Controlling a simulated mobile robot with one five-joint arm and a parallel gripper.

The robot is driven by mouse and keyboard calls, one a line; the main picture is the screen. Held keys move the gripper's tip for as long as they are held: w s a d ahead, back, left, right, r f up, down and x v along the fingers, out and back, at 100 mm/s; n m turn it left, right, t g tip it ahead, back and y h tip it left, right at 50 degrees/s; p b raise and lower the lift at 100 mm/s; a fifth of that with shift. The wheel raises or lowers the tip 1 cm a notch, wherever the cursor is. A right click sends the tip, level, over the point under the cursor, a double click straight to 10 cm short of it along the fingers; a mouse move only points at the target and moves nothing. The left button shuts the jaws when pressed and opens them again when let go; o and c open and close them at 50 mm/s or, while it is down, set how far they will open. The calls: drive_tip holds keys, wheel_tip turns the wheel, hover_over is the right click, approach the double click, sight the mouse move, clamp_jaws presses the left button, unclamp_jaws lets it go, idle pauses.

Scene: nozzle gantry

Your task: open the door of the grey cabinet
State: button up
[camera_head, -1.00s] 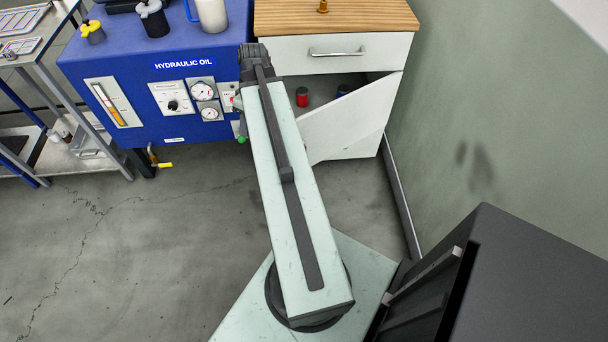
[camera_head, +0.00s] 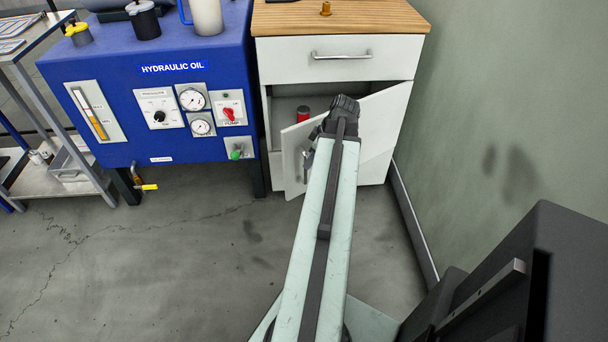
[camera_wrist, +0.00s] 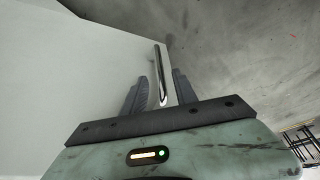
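The grey cabinet (camera_head: 338,48) is pale, with a wooden top and a drawer over a door. Its door (camera_head: 376,128) stands partly open, hinged on the right, with its free edge swung out at the left. The door's upright bar handle (camera_head: 305,165) is near that free edge. My gripper (camera_wrist: 160,80) is at the door's outer face, fingers on either side of the handle (camera_wrist: 160,72) in the wrist view. Gaps show between the fingers and the bar, so it looks open. In the head view my arm hides most of the gripper.
A red can (camera_head: 302,114) stands inside the cabinet. A blue hydraulic oil unit (camera_head: 110,145) is directly left. A green wall (camera_head: 470,110) runs along the right, with a dark box-like body (camera_head: 560,270) at lower right. The floor (camera_head: 180,260) at left is clear.

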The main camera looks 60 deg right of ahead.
drive_tip(key=b, duration=0.5)
hover_over(306, 181)
drive_tip(key=f, duration=0.5)
drive_tip(key=shift+w+d+f, duration=0.15)
drive_tip(key=shift+d+f, duration=0.1)
drive_tip(key=shift+f, duration=0.05)
drive_tip(key=shift+r+p, duration=0.1)
drive_tip(key=shift+p, duration=0.25)
clamp_jaws()
